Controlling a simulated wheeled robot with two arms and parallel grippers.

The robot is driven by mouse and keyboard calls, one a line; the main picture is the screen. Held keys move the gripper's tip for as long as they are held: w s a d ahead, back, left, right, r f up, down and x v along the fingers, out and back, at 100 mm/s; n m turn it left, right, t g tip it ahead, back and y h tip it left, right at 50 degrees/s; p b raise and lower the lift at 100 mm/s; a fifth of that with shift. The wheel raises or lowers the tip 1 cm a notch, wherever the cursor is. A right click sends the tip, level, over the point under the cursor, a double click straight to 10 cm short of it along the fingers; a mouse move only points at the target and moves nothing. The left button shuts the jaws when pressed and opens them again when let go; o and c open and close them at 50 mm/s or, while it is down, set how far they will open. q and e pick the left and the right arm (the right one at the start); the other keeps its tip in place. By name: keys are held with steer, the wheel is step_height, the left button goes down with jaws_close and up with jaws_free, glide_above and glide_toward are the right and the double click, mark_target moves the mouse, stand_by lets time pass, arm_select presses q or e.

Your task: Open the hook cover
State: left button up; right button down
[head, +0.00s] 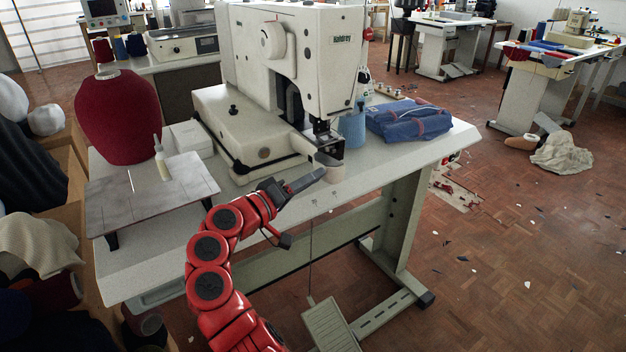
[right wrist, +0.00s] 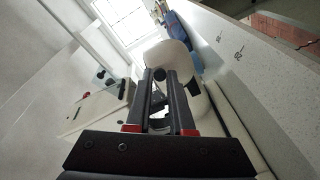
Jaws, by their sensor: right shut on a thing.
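The buttonhole machine (head: 300,60) stands on the pale table. The hook cover (head: 327,159) is the small cream rounded piece at the front end of its bed, below the needle area. My right gripper (head: 319,175) reaches it from the front left, low over the table edge. In the right wrist view the dark fingers (right wrist: 160,76) are nearly together against a cream rounded piece (right wrist: 170,55), which appears to be the hook cover. The fingers are shut on it and hide part of it. How far the cover is swung cannot be told. My left gripper does not show.
A grey plate on legs (head: 150,193), a small bottle (head: 162,160) and a dark red cone (head: 118,115) are at the left. The table's front strip (head: 240,215) is mostly clear.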

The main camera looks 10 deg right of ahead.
steer(key=shift+w+a+r, duration=0.1)
steer(key=shift+r, duration=0.05)
steer(key=c, duration=0.8)
jaws_free()
steer(key=shift+w, duration=0.1)
